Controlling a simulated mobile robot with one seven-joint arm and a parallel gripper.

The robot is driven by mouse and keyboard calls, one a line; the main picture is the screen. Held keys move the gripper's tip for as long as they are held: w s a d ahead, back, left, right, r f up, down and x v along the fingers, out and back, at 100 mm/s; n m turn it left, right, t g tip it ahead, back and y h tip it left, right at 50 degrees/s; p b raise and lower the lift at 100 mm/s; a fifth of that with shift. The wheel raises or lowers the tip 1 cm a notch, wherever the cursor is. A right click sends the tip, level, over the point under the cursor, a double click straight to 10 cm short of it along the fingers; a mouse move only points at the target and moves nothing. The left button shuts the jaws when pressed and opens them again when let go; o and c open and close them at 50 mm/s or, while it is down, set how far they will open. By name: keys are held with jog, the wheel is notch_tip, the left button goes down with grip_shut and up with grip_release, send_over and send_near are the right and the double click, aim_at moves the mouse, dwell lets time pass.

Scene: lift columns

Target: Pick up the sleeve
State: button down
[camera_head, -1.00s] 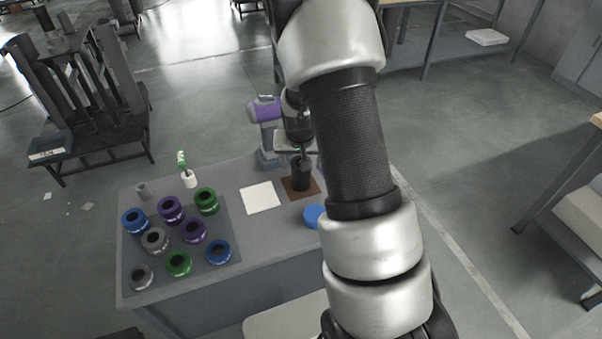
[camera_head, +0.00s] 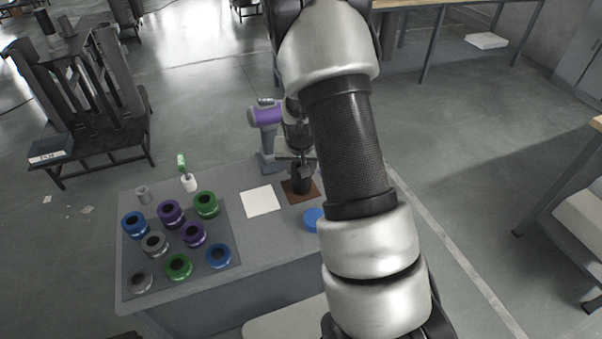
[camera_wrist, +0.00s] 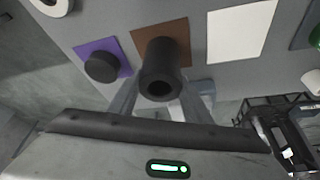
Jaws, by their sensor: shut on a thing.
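The sleeve (camera_head: 302,183) is a dark, upright hollow cylinder at the brown square (camera_head: 289,190) on the grey table. In the wrist view the sleeve (camera_wrist: 162,62) shows its round open end towards the camera, with the brown square (camera_wrist: 197,46) behind it. My gripper (camera_wrist: 160,103) has one finger on each side of the sleeve and is shut on it. In the head view my gripper (camera_head: 301,163) is at the sleeve's upper part, partly hidden by my arm. I cannot tell whether the sleeve's base touches the square.
A white square (camera_head: 261,201) lies left of the sleeve. A blue disc (camera_head: 312,218) is in front, partly behind my arm. A dark mat (camera_head: 232,238) holds several coloured rings. A purple-and-grey tool (camera_head: 266,118) stands behind. The wrist view shows a black knob (camera_wrist: 102,67) on a purple square.

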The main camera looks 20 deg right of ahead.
notch_tip(320, 180, up, 16)
jog(key=p, duration=0.4)
dwell(0.5)
